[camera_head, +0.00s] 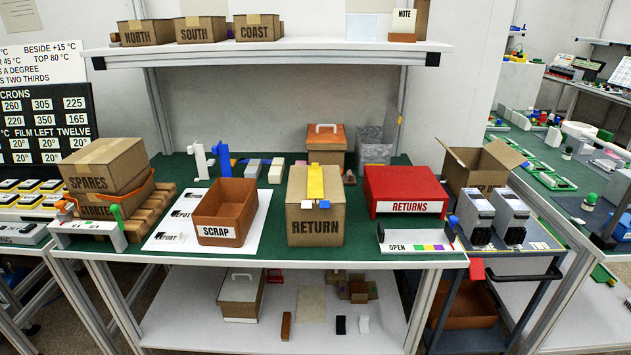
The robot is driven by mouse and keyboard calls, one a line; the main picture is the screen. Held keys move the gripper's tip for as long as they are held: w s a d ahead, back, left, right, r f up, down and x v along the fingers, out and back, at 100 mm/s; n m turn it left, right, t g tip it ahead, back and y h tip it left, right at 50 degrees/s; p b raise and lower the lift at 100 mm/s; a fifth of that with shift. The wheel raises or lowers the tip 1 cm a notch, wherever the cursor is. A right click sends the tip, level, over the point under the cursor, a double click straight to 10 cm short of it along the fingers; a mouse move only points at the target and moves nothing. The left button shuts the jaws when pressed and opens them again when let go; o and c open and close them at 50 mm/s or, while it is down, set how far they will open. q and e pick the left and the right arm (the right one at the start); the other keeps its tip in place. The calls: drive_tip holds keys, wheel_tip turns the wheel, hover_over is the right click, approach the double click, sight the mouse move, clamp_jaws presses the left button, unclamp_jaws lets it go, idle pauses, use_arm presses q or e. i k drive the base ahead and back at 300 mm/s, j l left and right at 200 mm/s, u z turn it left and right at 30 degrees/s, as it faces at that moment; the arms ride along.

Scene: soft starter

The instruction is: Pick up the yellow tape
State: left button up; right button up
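A yellow strip (316,183), which looks like the yellow tape, lies lengthwise on top of a brown cardboard box marked RETURN (316,230). The box stands at the middle front of the green-topped bench. A small white block (307,204) and a small blue block (326,206) show at the strip's near end; I cannot tell whether they touch it. Neither of my grippers is in view.
A brown SCRAP bin (225,212) stands left of the box, a red RETURNS box (407,190) right of it. An overhead shelf (290,51) spans the bench's back. Cartons (103,165) are stacked at left. Some green bench top shows around the box.

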sight(314, 188)
drive_tip(key=i+z, duration=0.2)
drive_tip(key=z, duration=0.15)
drive_tip(key=i+j+z, duration=0.15)
drive_tip(key=z, duration=0.2)
drive_tip(key=i+j+z, duration=0.15)
drive_tip(key=z, duration=0.2)
drive_tip(key=i+j, duration=0.05)
drive_tip(key=i, duration=0.05)
